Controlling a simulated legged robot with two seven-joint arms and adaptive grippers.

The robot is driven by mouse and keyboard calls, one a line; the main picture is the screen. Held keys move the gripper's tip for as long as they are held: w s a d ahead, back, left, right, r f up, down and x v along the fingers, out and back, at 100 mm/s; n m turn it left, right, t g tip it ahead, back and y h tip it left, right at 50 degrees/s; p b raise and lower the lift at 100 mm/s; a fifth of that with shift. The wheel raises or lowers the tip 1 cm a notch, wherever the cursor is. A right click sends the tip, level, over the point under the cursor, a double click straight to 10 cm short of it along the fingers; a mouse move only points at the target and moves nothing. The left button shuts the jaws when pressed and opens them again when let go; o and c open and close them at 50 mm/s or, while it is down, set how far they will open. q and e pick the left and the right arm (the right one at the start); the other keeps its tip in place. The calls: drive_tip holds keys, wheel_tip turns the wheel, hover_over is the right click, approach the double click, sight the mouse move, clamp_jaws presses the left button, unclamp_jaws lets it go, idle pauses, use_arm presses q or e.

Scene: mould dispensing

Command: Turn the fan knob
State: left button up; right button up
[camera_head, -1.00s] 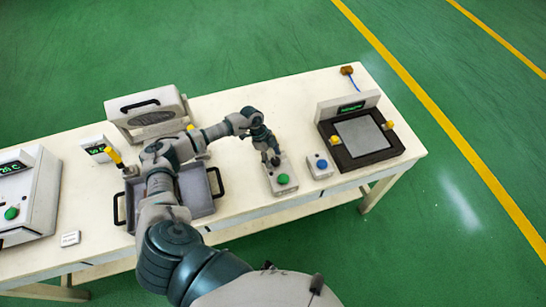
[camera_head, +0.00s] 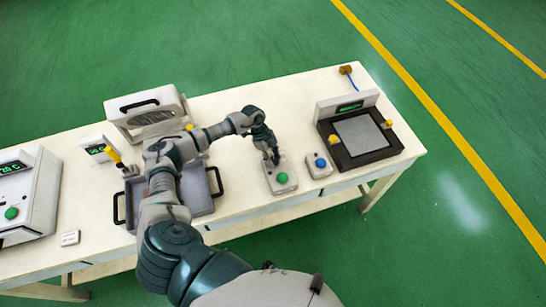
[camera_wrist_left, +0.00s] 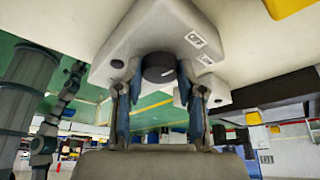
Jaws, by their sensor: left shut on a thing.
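The control box (camera_head: 281,178) with a green button (camera_head: 283,178) stands on the white table, right of the grey tray. My left gripper (camera_head: 273,158) reaches down onto the rear part of this box. In the left wrist view my left gripper (camera_wrist_left: 160,88) is shut on a dark round knob (camera_wrist_left: 159,68) on the light box (camera_wrist_left: 150,25), one finger on each side. In the head view the knob is hidden by the gripper. My right gripper is not in view.
A small box with a blue button (camera_head: 320,163) stands close on the right. A dark-framed plate device (camera_head: 358,138) is further right. A grey tray (camera_head: 202,208) with black handles lies left, under my arm. A mallet-like tool (camera_head: 347,71) lies at the back edge.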

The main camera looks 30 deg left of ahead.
use_arm(q)
drive_tip(key=m, duration=0.1)
drive_tip(key=m+g, duration=0.1)
drive_tip(key=m, duration=0.1)
drive_tip(key=shift+w+m+g, duration=0.25)
drive_tip(key=shift+m+g, duration=0.05)
drive_tip(key=shift+m, duration=0.1)
drive_tip(key=shift+w+r+m+g+y+b, duration=0.1)
drive_tip(key=shift+m+g+y+b, duration=0.25)
drive_tip(key=shift+m, duration=0.6)
drive_tip(key=shift+w+m+g+y+b, duration=0.1)
drive_tip(key=shift+m+g+y+b, duration=0.25)
drive_tip(key=shift+m, duration=0.6)
drive_tip(key=o, duration=1.1)
drive_tip(key=shift+a, duration=0.1)
drive_tip(key=v, duration=1.1)
drive_tip(key=shift+w+a+r, duration=0.1)
drive_tip(key=shift+a+r, duration=0.2)
